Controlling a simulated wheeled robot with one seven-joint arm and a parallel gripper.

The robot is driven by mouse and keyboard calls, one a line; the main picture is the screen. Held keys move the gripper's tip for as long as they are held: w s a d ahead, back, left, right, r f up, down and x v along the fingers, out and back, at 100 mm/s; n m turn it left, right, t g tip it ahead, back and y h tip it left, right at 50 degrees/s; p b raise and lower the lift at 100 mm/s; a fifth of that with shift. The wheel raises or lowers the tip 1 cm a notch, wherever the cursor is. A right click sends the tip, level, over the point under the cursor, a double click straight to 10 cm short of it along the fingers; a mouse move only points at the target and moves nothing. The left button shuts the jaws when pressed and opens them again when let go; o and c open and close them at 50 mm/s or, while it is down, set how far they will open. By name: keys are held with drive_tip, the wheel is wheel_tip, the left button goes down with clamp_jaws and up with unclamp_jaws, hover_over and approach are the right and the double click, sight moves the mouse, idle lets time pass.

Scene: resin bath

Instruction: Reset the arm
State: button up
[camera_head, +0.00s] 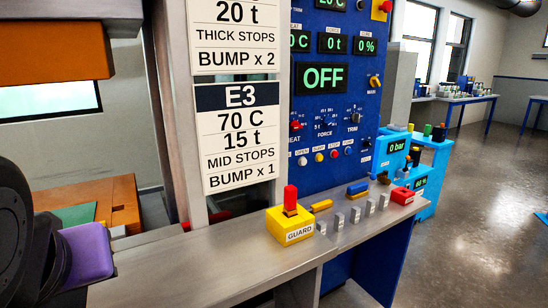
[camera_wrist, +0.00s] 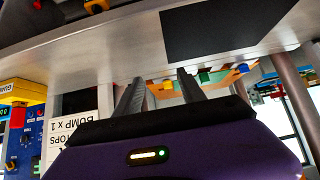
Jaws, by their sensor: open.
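My gripper (camera_wrist: 160,88) shows in the wrist view with its two grey fingers apart and nothing between them. In the head view my dark arm and its purple wrist part (camera_head: 88,254) are at the lower left, beside the grey metal ledge (camera_head: 190,272); the fingers cannot be made out there. The wrist view looks upside down, with the ledge (camera_wrist: 120,45) across its top.
The yellow GUARD box (camera_head: 292,231) with a red lever stands on the ledge. Open floor (camera_head: 480,190) lies to the right.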

drive_tip(key=w+r+t+y, duration=0.3)
drive_tip(key=w+r+t, duration=0.4)
drive_tip(key=r+t, duration=0.1)
drive_tip(key=s+d+f+n+t+y+p, duration=0.15)
drive_tip(key=s+d+f, duration=0.25)
drive_tip(key=d+f, duration=0.65)
drive_tip(key=s+d+f+n+t+y+p, duration=0.1)
drive_tip(key=s+d+f+t+p, duration=0.15)
drive_tip(key=d+f, duration=0.75)
drive_tip(key=s+d+f+m+g+h+p, duration=0.1)
drive_tip(key=s+d+f+m+h, duration=0.3)
drive_tip(key=s+d, duration=0.7)
drive_tip(key=s+d+f+m+g+h+p, duration=0.1)
drive_tip(key=s+d+f+m+g+h, duration=0.2)
drive_tip(key=s+d, duration=0.9)
drive_tip(key=s+f+m+h, duration=0.2)
drive_tip(key=h, duration=0.1)
drive_tip(key=shift+s+d+g, duration=0.2)
drive_tip(key=shift+s+g, duration=0.05)
drive_tip(key=shift+g, duration=0.15)
